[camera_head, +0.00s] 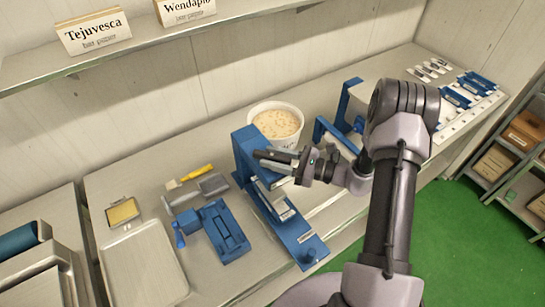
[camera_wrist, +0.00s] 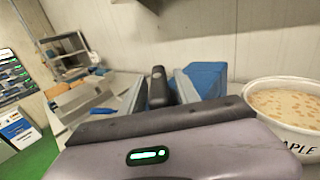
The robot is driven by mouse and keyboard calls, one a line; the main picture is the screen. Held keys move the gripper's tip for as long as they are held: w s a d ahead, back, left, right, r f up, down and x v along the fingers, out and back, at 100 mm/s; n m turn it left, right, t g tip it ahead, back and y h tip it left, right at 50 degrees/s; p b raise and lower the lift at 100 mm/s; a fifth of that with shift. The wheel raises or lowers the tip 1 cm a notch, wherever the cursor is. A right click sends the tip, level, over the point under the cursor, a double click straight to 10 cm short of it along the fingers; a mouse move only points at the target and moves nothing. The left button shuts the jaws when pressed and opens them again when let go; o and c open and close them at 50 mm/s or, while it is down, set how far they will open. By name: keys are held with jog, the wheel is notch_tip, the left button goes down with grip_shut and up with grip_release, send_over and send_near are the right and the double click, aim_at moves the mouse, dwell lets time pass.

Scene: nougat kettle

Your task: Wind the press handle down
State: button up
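A blue press (camera_head: 246,150) stands on the grey worktop, with a blue base plate (camera_head: 306,252) reaching toward the front edge. Grey metal parts lie along its middle. My gripper (camera_head: 268,161) reaches in from the right at the upper part of the press, its dark fingers close to or overlapping the blue upright. In the wrist view, a blue block (camera_wrist: 206,78) with a grey side face stands just beyond the fingers (camera_wrist: 170,88). I cannot make out the press handle separately from the fingers, nor whether they touch or hold it.
A white tub of nougat mix (camera_head: 277,124) stands close behind my gripper, also in the wrist view (camera_wrist: 290,105). A second blue frame (camera_head: 346,105) stands right of it. A yellow-handled brush (camera_head: 192,176), a blue tool (camera_head: 225,238) and a metal tray (camera_head: 143,268) lie left.

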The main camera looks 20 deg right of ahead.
dwell(0.4)
jog(key=b+v, duration=0.1)
jog(key=v, duration=1.6)
jog(key=shift+d, duration=0.2)
jog(key=s+a+n+g+h+b, duration=0.45)
jog(key=a+n+b, duration=0.25)
jog(key=a, duration=0.2)
jog(key=s+a+n+g+h+b, duration=0.45)
jog(key=a+n+b, duration=0.25)
jog(key=a, duration=0.2)
jog(key=s+a+n+t+h+b, duration=0.1)
jog(key=s+n+t+h+b, duration=0.3)
jog(key=s+n+t+b, duration=0.1)
jog(key=shift+s+f+n+b, duration=0.4)
jog(key=shift+s+n+b, duration=0.2)
jog(key=shift+s+b, duration=0.25)
